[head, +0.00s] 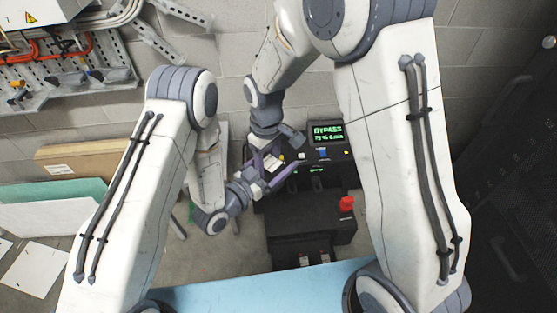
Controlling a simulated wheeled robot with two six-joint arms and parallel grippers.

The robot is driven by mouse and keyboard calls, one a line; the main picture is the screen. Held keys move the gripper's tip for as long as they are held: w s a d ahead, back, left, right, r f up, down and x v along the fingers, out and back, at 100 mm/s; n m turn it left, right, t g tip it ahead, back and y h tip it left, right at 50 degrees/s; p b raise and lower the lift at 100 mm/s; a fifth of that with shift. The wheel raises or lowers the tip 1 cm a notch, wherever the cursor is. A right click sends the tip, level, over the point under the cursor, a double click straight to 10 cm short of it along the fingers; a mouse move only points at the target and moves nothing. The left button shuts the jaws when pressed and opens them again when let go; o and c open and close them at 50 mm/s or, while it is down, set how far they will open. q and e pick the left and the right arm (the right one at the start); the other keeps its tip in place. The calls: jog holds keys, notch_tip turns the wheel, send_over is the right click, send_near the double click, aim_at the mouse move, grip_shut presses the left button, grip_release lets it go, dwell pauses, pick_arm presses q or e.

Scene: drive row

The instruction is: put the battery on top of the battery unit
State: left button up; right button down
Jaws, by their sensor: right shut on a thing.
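The battery unit (345,176) is a black cabinet by the wall with a green lit display (328,132) reading BYPASS on its top. My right gripper (277,152) points down at its left top edge and is shut on a small piece with a white label, likely the battery (272,162), mostly hidden by the jaws. My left gripper (272,172) comes from the lower left. Its two purplish fingers look spread, one on each side of the labelled piece. Whether they touch it I cannot tell.
A lower black box with a red knob (346,203) stands in front of the unit. A light blue surface (250,288) lies nearest me. Boards and a cardboard box (85,156) lean at the left wall. A dark perforated cabinet (505,160) stands right.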

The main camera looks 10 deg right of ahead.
pick_arm(q)
jog(key=shift+s+d+r, duration=0.1)
jog(key=shift+s+d, duration=0.05)
grip_shut()
pick_arm(e)
jog(key=shift+w+a+r, duration=0.1)
jog(key=shift+w+r, duration=0.05)
jog(key=shift+w, duration=0.1)
pick_arm(q)
jog(key=shift+r, duration=0.1)
pick_arm(e)
jog(key=shift+c, duration=1.8)
grip_release()
jog(key=shift+o, duration=1.3)
jog(key=shift+s, duration=0.1)
jog(key=shift+s, duration=0.1)
